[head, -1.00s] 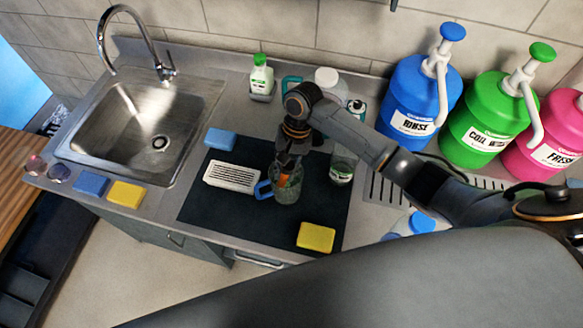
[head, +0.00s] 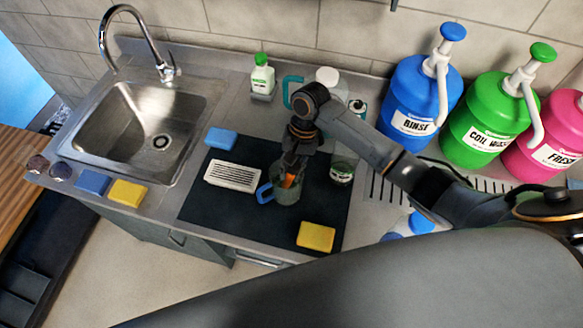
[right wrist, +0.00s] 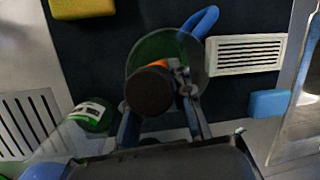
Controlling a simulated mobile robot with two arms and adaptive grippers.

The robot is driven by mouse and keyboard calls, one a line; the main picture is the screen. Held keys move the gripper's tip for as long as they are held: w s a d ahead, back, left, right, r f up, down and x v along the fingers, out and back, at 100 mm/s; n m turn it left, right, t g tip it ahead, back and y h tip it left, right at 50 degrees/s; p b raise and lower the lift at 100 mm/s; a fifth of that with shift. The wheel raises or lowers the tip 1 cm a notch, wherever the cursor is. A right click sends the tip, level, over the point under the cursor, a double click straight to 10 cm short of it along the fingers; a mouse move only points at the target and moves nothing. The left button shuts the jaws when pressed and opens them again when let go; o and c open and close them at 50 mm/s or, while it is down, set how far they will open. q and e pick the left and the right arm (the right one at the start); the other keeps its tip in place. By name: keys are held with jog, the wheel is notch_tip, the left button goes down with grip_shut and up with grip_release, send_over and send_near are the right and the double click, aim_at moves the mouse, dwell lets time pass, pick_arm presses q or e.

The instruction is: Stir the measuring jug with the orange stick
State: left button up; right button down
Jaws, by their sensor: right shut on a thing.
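The measuring jug (head: 287,191) is clear with a blue handle and stands upright on the dark mat (head: 215,210). It also shows in the right wrist view (right wrist: 188,67), with its handle at upper right. My right gripper (head: 292,167) is above the jug, pointing down, and shut on the orange stick (head: 289,180). The stick's orange part shows inside the jug's mouth; its lower end is hidden. In the right wrist view, a dark round end (right wrist: 150,92) between the fingers covers most of the stick. My left gripper is out of view.
A green-labelled jar (head: 342,171) stands close right of the jug. A white vent grille (head: 232,176) lies left, a yellow sponge (head: 316,236) in front, a blue sponge (head: 221,139) behind left. Large pump bottles stand at the right. The mat's front left is clear.

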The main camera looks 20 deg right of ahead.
jog(key=shift+w+r, duration=0.1)
jog(key=shift+a+r, duration=0.1)
jog(key=shift+r, duration=6)
jog(key=shift+r, duration=2.45)
